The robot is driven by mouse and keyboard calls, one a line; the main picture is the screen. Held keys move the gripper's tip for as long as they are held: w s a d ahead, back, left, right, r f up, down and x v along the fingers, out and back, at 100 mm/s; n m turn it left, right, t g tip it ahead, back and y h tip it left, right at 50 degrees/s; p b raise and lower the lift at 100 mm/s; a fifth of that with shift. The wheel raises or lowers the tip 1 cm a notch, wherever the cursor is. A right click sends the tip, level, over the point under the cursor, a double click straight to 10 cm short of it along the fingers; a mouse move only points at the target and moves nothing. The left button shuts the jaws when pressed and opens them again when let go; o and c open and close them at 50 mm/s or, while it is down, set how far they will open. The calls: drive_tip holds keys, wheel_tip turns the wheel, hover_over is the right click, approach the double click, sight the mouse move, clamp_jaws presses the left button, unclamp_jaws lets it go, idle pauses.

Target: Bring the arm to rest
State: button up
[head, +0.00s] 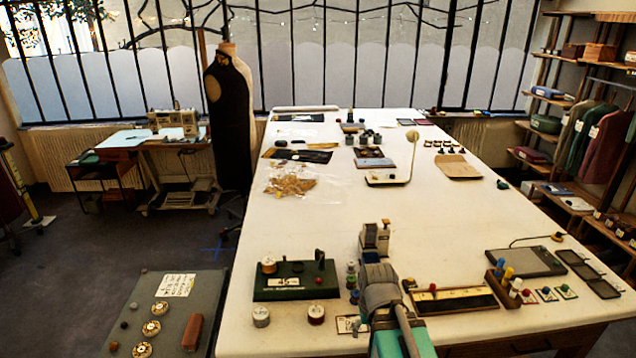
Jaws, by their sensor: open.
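Part of my arm (381,291) shows at the bottom centre, grey with a teal section nearer the camera, over the front of the long white table (375,215). I cannot make out my gripper or its fingertips. Whatever lies right behind the arm is hidden.
A green board with spools (295,287) stands left of the arm, with a small pale machine (375,238) just behind it. A long tray (453,300) and a dark tablet (525,262) lie right. A grey side table (120,310) is front left. The table's middle is mostly clear.

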drive_tip(key=shift+f+b, duration=1.1)
drive_tip(key=shift+f, duration=0.45)
